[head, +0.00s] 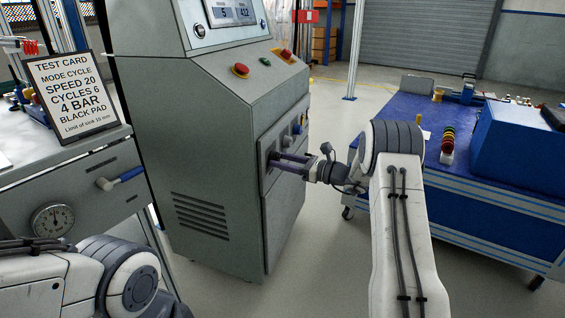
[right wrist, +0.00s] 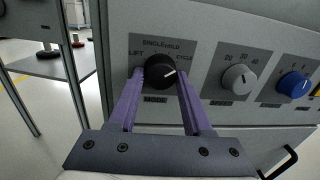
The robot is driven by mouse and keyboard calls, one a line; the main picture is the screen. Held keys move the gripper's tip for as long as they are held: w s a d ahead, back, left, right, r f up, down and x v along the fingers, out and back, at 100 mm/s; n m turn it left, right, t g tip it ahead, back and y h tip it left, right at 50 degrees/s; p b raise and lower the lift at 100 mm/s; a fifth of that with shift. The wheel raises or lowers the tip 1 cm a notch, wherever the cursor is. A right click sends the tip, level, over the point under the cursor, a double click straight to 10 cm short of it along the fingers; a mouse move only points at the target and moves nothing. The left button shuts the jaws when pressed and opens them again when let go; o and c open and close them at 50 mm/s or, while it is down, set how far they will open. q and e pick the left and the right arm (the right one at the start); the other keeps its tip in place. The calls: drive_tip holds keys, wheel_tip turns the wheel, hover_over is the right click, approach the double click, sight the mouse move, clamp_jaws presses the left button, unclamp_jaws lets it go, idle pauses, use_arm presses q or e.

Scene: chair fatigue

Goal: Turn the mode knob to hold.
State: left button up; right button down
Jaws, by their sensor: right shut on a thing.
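The black mode knob (right wrist: 158,78) is on a grey panel in the right wrist view. A plate around it reads LIFT at the left, SINGLE and HOLD along the top, and CYCLE at the right. Its white pointer line aims up and right, roughly toward CYCLE. My right gripper (right wrist: 160,84) is shut on the knob, with one purple finger at each side. In the head view my right gripper (head: 274,160) reaches the front of the grey test machine (head: 190,130), and the fingers hide the knob there. My left gripper is out of view.
A grey dial (right wrist: 239,77) and a blue knob (right wrist: 293,84) sit right of the mode knob. A black handle (right wrist: 280,164) is below. The test card (head: 75,92) stands at left. A blue-topped bench (head: 440,118) is at right.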

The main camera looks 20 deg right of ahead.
drive_tip(key=n+b, duration=0.1)
drive_tip(key=n, duration=0.1)
drive_tip(key=n+b, duration=0.1)
drive_tip(key=n, duration=0.1)
drive_tip(key=shift+w+d+f+n+b, duration=0.15)
drive_tip(key=shift+f+n+b, duration=0.05)
drive_tip(key=shift+n+b, duration=0.1)
drive_tip(key=shift+r+n+y+b, duration=0.1)
drive_tip(key=shift+n+y+b, duration=0.2)
drive_tip(key=shift+n+b, duration=0.55)
drive_tip(key=shift+n, duration=0.35)
drive_tip(key=shift+r, duration=0.1)
drive_tip(key=shift+c, duration=1.7)
unclamp_jaws()
drive_tip(key=p+v, duration=0.4)
drive_tip(key=v, duration=0.6)
drive_tip(key=shift+d, duration=0.2)
